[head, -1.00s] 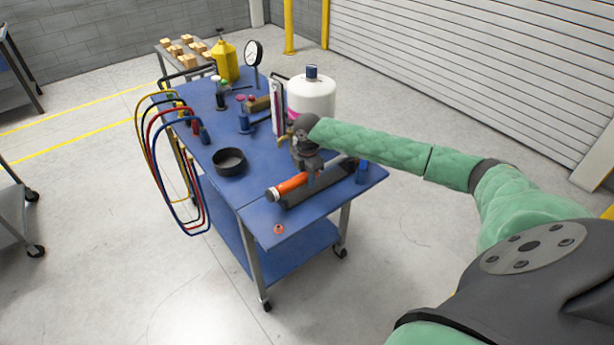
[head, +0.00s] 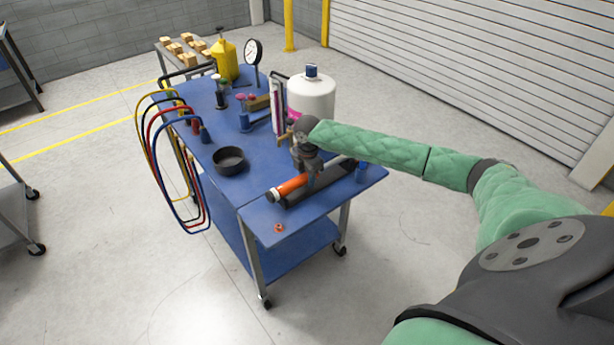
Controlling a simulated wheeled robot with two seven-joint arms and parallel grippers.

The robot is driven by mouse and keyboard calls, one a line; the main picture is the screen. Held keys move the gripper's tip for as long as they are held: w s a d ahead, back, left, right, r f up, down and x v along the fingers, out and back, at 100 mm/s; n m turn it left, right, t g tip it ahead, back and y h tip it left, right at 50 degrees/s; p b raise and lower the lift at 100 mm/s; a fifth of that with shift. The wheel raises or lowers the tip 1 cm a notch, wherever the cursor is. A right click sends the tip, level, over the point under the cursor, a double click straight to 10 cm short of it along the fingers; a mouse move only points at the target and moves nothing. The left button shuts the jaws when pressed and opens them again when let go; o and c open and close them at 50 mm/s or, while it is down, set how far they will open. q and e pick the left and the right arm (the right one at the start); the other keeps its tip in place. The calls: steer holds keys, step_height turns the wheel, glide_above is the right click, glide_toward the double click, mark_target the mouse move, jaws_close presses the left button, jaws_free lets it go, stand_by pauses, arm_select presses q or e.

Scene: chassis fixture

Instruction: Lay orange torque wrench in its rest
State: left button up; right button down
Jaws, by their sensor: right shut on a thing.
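The orange torque wrench (head: 289,187) has an orange grip with a dark end and lies along the front part of the blue cart top. My right gripper (head: 309,182) is over its middle, pointing down and shut on it. The dark rest (head: 329,183), a long black tray, lies alongside and just to the right of the wrench. My gripper hides part of both, so I cannot tell whether the wrench touches the rest. My left gripper is not in view.
The blue cart (head: 262,222) also carries a black round bowl (head: 229,160), a white tank (head: 311,98), coloured hoses (head: 158,150) over its left side, a yellow jug (head: 224,62) and a gauge (head: 253,52). A small orange ring (head: 279,228) lies near the front corner.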

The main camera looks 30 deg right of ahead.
stand_by(0.3)
steer(key=c, duration=0.9)
jaws_free()
steer(key=shift+s+f, duration=0.1)
steer(key=shift+f, duration=0.05)
step_height(320, 180, up, 7)
steer(key=p, duration=0.5)
steer(key=shift+f, duration=0.15)
steer(key=shift+r+p, duration=0.35)
steer(key=shift+r, duration=0.85)
